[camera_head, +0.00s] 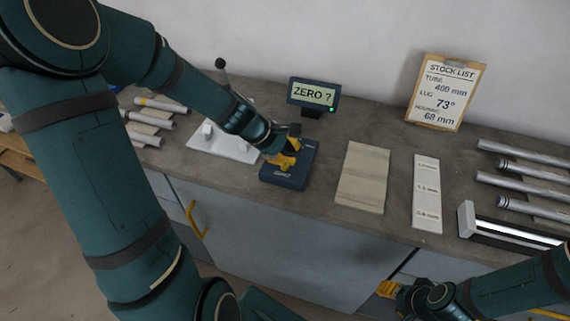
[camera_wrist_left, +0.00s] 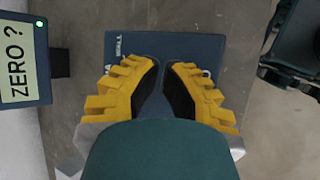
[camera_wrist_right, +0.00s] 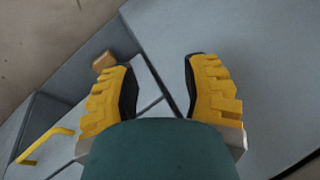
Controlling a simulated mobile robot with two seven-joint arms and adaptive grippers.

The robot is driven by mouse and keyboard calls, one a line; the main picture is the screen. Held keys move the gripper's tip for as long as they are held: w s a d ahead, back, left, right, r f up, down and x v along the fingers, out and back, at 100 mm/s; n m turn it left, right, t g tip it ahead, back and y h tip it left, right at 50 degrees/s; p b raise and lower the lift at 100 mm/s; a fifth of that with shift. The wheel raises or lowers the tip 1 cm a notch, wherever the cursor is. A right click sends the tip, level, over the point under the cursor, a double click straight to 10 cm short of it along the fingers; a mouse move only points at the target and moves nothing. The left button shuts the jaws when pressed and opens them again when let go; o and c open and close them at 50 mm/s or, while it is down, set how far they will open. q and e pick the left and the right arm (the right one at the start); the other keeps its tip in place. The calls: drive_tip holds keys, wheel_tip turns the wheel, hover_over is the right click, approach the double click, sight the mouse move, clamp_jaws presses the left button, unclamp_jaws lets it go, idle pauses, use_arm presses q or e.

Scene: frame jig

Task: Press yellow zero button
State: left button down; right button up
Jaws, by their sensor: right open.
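A dark blue box (camera_head: 299,172) lies on the bench, with small white lettering on its edge. In the left wrist view the box (camera_wrist_left: 205,45) is under my left fingers. No yellow zero button can be made out; the fingers cover part of the box top. I cannot tell whether they touch it. A small display (camera_head: 314,93) behind the box reads "ZERO ?" with a green light. My right gripper (camera_head: 386,289) is open and empty in front of the bench; it also shows in the right wrist view (camera_wrist_right: 161,60).
A white plate with a lever (camera_head: 225,145) stands left of the box. Right of it lie a beige board (camera_head: 364,178) and a white marked strip (camera_head: 427,190). Tubes (camera_head: 520,185) lie at the right. A stock list clipboard (camera_head: 446,92) leans at the wall.

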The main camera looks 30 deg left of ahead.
use_arm(q)
drive_tip(key=shift+f+b, duration=0.45)
idle(0.5)
idle(0.3)
drive_tip(key=shift+r+p, duration=0.8)
drive_tip(key=shift+r, duration=0.1)
wheel_tip(320, 180, up, 5)
drive_tip(key=p, duration=0.4)
drive_tip(key=shift+p, duration=0.3)
idle(0.4)
